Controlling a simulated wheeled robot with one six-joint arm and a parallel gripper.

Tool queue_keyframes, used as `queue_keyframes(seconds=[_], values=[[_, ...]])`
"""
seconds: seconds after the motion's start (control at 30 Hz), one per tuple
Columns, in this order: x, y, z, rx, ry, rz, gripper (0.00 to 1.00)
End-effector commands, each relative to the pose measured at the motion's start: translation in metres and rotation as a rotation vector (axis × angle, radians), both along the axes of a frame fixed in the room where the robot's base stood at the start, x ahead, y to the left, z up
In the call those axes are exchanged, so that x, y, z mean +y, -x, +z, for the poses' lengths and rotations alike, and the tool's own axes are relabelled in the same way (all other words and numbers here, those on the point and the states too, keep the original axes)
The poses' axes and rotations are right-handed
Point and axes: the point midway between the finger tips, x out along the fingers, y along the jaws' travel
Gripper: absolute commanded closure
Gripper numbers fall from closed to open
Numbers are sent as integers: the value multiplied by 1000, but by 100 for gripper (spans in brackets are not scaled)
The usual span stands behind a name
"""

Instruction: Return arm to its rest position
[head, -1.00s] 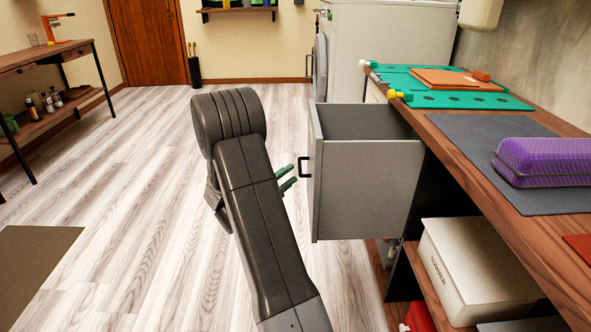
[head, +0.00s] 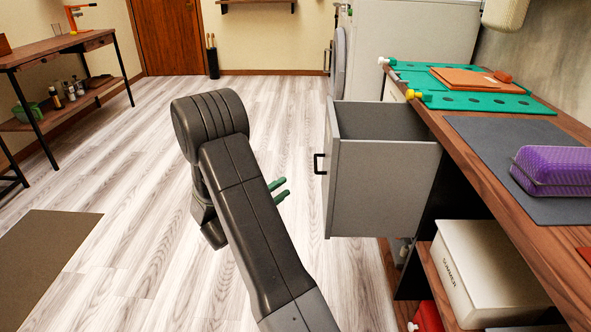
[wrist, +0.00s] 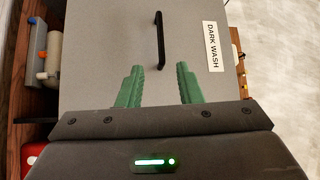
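My gripper (head: 279,190) has two green fingers and stands to the left of the open grey drawer (head: 380,190), clear of its black handle (head: 319,164). In the wrist view the green fingers of my gripper (wrist: 160,88) are spread apart with nothing between them. The drawer front (wrist: 110,45), its black handle (wrist: 160,40) and a "DARK WASH" label (wrist: 212,47) show beyond the fingertips. Part of my gripper is hidden behind my arm in the head view.
The wooden counter (head: 490,165) on the right carries a purple case (head: 553,170) on a grey mat (head: 470,128). A white bin (head: 480,275) sits on the shelf below. A workbench (head: 60,55) stands at the far left. The floor (head: 130,180) left of my arm is mostly clear.

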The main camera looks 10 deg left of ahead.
Motion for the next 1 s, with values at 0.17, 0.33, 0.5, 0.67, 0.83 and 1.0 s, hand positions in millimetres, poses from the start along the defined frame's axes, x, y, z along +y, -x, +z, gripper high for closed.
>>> queue_keyframes(seconds=[0.17, 0.33, 0.5, 0.67, 0.83, 1.0], values=[[-11, -16, 2, -2, -2, -4, 67], [-29, -42, 5, -3, -3, -4, 67], [-48, -71, 10, -3, -3, -4, 67], [-64, -95, 14, -4, -2, -5, 67], [-75, -112, 18, -2, -1, -3, 67], [-83, -115, 20, -1, 0, -2, 67]])
